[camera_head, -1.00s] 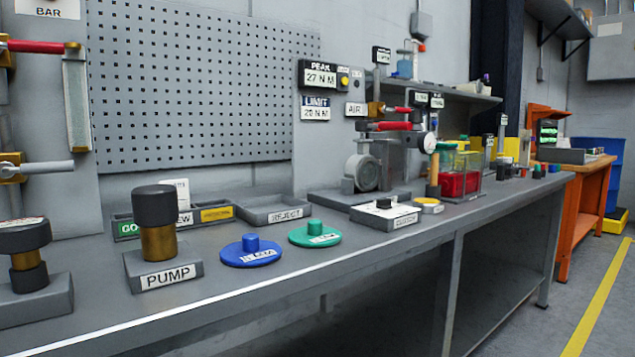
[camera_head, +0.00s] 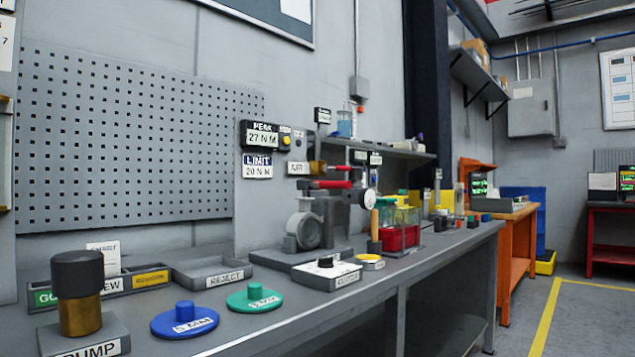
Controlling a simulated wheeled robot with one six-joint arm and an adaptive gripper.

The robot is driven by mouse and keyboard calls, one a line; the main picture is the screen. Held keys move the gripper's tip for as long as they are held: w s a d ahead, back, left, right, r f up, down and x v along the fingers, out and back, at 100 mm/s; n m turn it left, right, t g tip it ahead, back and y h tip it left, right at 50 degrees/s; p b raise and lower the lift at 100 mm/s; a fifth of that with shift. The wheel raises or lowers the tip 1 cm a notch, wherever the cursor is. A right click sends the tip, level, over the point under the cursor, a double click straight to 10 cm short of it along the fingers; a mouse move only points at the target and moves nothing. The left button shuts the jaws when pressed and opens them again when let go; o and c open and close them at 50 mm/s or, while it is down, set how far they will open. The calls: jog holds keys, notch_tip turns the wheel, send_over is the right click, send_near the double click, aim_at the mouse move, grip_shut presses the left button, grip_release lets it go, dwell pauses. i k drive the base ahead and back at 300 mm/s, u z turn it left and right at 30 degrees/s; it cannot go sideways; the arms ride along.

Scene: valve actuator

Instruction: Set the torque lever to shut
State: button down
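Two red-handled levers show at the test stand in the middle of the bench. The upper red lever (camera_head: 336,168) runs level to the right from a brass body (camera_head: 316,168) near the AIR label (camera_head: 298,168). The lower red lever (camera_head: 330,184) lies level on top of a grey machine (camera_head: 308,228) with a round flange. I cannot read a torque label on either lever. The PEAK display (camera_head: 263,134) reads 27 N M and the LIMIT plate (camera_head: 257,166) reads 20 N M. My gripper is not in view.
The bench front holds a PUMP knob (camera_head: 80,290), a blue disc (camera_head: 185,320), a green disc (camera_head: 254,297), a REJECT tray (camera_head: 212,274) and a box with a black knob (camera_head: 326,274). Open floor (camera_head: 590,325) with a yellow line lies at right.

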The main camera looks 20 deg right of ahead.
aim_at(302, 185)
jog(key=k, duration=1.2)
jog(key=u, duration=0.65)
jog(key=i, duration=1.05)
jog(key=z, duration=0.55)
jog(key=i, duration=0.55)
jog(key=z, duration=0.45)
